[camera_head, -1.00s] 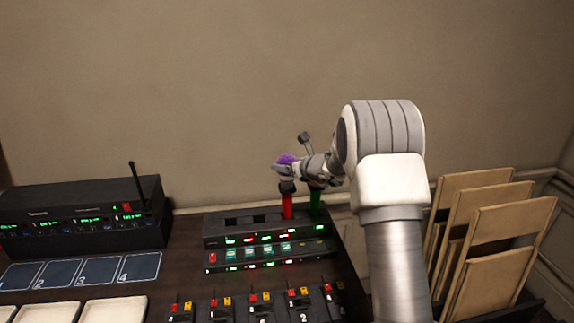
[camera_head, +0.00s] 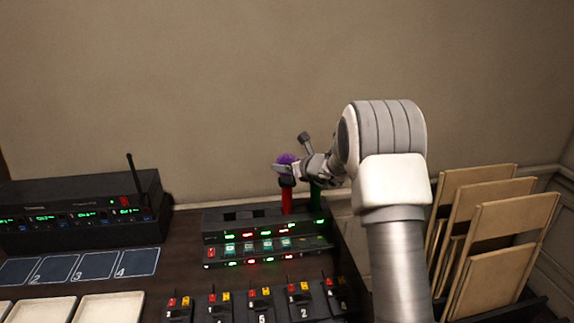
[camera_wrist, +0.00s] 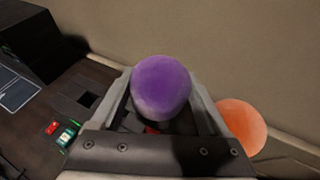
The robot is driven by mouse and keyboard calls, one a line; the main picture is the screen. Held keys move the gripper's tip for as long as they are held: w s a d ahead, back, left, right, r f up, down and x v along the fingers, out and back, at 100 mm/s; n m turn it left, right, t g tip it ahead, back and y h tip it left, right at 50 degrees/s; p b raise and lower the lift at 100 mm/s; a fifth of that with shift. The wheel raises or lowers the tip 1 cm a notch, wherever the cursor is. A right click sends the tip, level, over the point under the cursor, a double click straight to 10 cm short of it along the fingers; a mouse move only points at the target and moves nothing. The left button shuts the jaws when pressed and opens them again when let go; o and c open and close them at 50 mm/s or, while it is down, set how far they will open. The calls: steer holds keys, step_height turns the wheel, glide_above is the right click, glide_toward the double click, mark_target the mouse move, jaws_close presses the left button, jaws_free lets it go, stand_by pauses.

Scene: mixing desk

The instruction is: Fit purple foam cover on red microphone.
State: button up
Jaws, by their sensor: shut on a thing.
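The purple foam cover (camera_head: 286,159) is a round ball between the fingers of my gripper (camera_head: 285,172), and it also shows in the wrist view (camera_wrist: 161,86). My gripper is shut on it. The red microphone (camera_head: 287,201) stands upright in a slot of the black charging rack, directly below the cover. A bit of red shows under the cover in the wrist view. The head of the red microphone is hidden by the gripper and cover, so I cannot tell how far the cover sits over it.
An orange foam ball (camera_wrist: 241,127) is close beside my gripper. The black rack (camera_head: 225,217) has empty slots to the left. Wooden panels (camera_head: 500,245) stand at the right, and a black receiver (camera_head: 75,205) at the left.

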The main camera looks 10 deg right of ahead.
steer(key=shift+f+b, duration=0.9)
stand_by(0.3)
steer(key=o, duration=1.2)
steer(key=shift+c, duration=0.2)
steer(key=shift+s, duration=0.1)
steer(key=b+v, duration=0.1)
steer(key=v, duration=0.6)
steer(key=shift+r, duration=0.1)
